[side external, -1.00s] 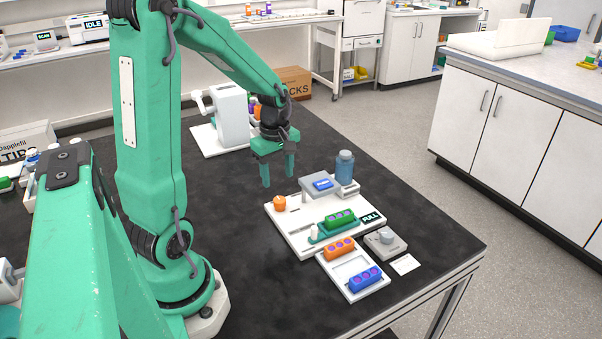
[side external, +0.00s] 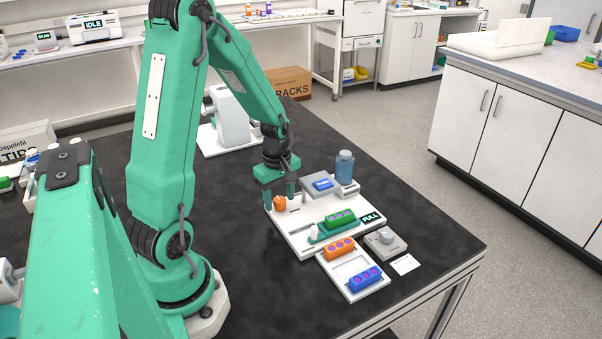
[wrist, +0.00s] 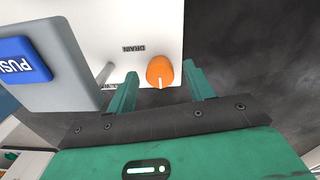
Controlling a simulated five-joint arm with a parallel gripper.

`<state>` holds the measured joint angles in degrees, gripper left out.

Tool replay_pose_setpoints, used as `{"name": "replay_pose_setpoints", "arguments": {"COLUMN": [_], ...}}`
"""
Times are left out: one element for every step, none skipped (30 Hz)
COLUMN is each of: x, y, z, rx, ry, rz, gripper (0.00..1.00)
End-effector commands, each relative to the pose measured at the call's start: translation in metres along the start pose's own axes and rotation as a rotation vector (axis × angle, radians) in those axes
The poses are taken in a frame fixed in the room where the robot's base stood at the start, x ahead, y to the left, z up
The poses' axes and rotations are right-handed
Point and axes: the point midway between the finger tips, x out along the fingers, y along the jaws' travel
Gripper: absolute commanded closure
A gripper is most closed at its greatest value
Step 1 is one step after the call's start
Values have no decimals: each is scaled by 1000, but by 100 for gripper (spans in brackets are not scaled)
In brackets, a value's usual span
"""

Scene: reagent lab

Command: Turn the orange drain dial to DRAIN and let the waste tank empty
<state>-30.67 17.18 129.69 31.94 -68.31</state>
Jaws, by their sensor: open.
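The orange drain dial (side external: 279,203) sits at the left corner of the white device board (side external: 295,241). It also shows in the wrist view (wrist: 160,70), with a white pointer mark facing my gripper and the word DRAIN (wrist: 132,49) printed beside it. My green gripper (side external: 280,200) is open, with its fingers on either side of the dial. In the wrist view my gripper (wrist: 162,82) has one finger to each side of the dial, with gaps visible. A display on the board (side external: 370,217) reads FULL.
A grey block with a blue PUSH button (wrist: 22,60) stands close beside the fingers. Black bench left of the board is clear.

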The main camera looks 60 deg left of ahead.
Motion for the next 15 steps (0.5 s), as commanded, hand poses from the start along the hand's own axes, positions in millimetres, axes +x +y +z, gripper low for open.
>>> {"name": "replay_pose_setpoints", "arguments": {"x": [0, 0, 0, 0, 0, 0, 0, 0, 0, 0, 0, 0, 0, 0, 0], "y": [0, 0, 0, 0, 0, 0, 0, 0, 0, 0, 0, 0, 0, 0, 0], "z": [0, 0, 0, 0, 0, 0, 0, 0, 0, 0, 0, 0, 0, 0, 0], "rx": [0, 0, 0, 0, 0, 0, 0, 0, 0, 0, 0, 0, 0, 0, 0], "ry": [0, 0, 0, 0, 0, 0, 0, 0, 0, 0, 0, 0, 0, 0, 0], "rz": [-1, -1, -1, -1, -1, -1, -1, -1, -1, -1, -1, -1, -1, -1, -1], "gripper": [48, 48, 48, 48, 48, 48, 50, 56, 63, 69, 75, 83, 89, 92, 92]}}
